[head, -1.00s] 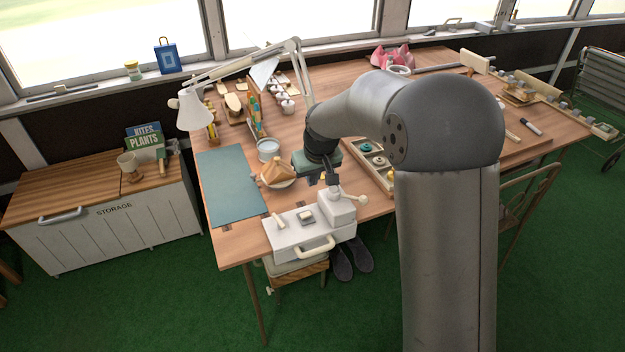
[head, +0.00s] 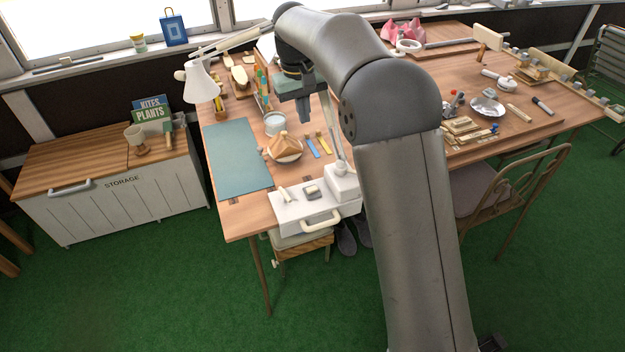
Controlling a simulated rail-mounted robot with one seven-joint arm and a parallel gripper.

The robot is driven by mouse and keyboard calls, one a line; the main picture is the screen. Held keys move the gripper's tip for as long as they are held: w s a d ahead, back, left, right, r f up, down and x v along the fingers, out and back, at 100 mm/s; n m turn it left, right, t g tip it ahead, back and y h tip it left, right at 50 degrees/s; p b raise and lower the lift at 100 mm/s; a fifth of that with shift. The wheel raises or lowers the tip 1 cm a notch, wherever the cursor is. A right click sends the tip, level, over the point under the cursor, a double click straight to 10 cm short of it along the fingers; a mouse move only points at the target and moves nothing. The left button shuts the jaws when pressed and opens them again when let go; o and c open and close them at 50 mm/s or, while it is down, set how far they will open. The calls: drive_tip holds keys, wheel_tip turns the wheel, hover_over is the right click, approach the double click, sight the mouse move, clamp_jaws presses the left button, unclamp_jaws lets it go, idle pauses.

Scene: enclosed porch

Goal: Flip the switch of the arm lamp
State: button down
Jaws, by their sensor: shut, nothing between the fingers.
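The white arm lamp has its shade (head: 201,84) over the far left corner of the worktable. Its thin arm (head: 235,40) runs up to the right and passes behind my arm. A thin stem (head: 333,135) comes down to a white block on a white base box (head: 290,214) at the table's front edge. A small square switch-like part (head: 312,191) sits on top of this box, beside a short pale lever (head: 284,194). My gripper (head: 304,118) is shut and empty, pointing down above the table, behind and above the box, touching nothing that I can see.
A plate with bread-like pieces (head: 284,150), a round tin (head: 274,124) and blue and yellow strips (head: 318,146) lie near my gripper. A teal mat (head: 238,160) covers the table's left. A storage chest (head: 110,205) stands left.

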sight(313, 187)
drive_tip(key=f+p, duration=0.1)
drive_tip(key=f, duration=0.7)
drive_tip(key=d+f+p, duration=0.1)
drive_tip(key=f, duration=0.7)
drive_tip(key=d+f, duration=0.1)
drive_tip(key=f, duration=0.7)
drive_tip(key=shift+w+p, duration=0.4)
